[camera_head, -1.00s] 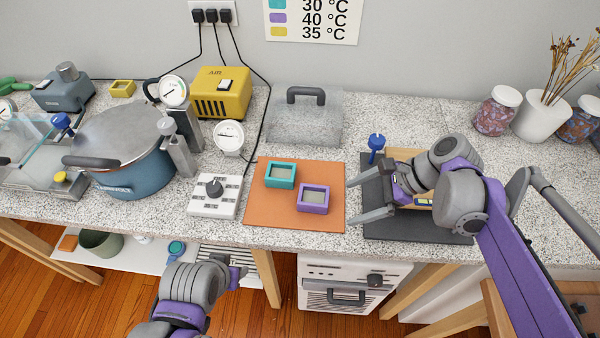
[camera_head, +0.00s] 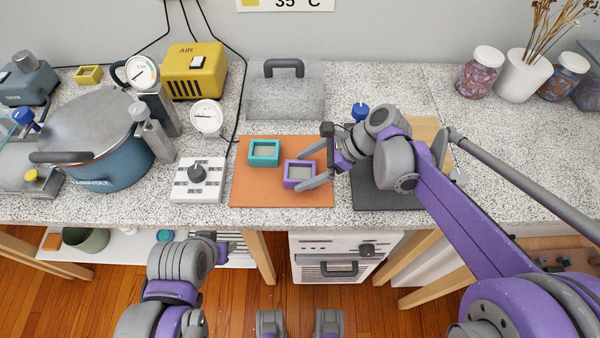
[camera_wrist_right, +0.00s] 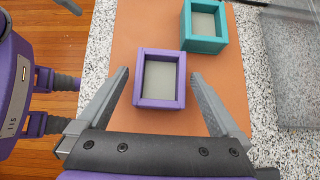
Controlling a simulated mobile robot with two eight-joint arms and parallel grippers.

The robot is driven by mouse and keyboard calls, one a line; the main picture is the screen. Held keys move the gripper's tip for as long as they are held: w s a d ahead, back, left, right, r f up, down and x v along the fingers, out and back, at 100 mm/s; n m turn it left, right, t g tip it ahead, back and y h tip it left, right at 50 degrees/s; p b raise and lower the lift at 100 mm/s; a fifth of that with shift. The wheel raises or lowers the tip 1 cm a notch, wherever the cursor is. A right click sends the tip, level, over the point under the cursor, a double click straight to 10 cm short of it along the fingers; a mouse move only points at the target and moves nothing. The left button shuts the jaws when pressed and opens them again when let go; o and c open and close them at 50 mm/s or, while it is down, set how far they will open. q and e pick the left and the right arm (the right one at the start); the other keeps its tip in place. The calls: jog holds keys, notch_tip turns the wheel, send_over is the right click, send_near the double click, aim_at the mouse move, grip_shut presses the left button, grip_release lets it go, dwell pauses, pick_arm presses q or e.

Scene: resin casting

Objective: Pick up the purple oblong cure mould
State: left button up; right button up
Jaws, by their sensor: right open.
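The purple oblong cure mould (camera_head: 287,179) lies flat on the orange mat (camera_head: 262,194), with pale grey fill inside its purple frame. It also shows in the right wrist view (camera_wrist_right: 175,103). My right gripper (camera_head: 302,167) is open at the mould, reaching in from the right. In the right wrist view its fingers (camera_wrist_right: 160,74) stand apart on either side of the mould, with gaps and no visible grip; their height above the mat is unclear. My left gripper (camera_head: 222,243) is low in front of the counter, its jaws not clear.
A teal mould (camera_head: 252,155) sits just behind and left of the purple one, close to it. A white dial box (camera_head: 198,190) is left of the mat. A clear cover (camera_head: 286,100) stands behind. A dark mat (camera_head: 385,200) lies right, under my right arm.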

jog(key=shift+x, duration=1.05)
jog(key=c, duration=1.3)
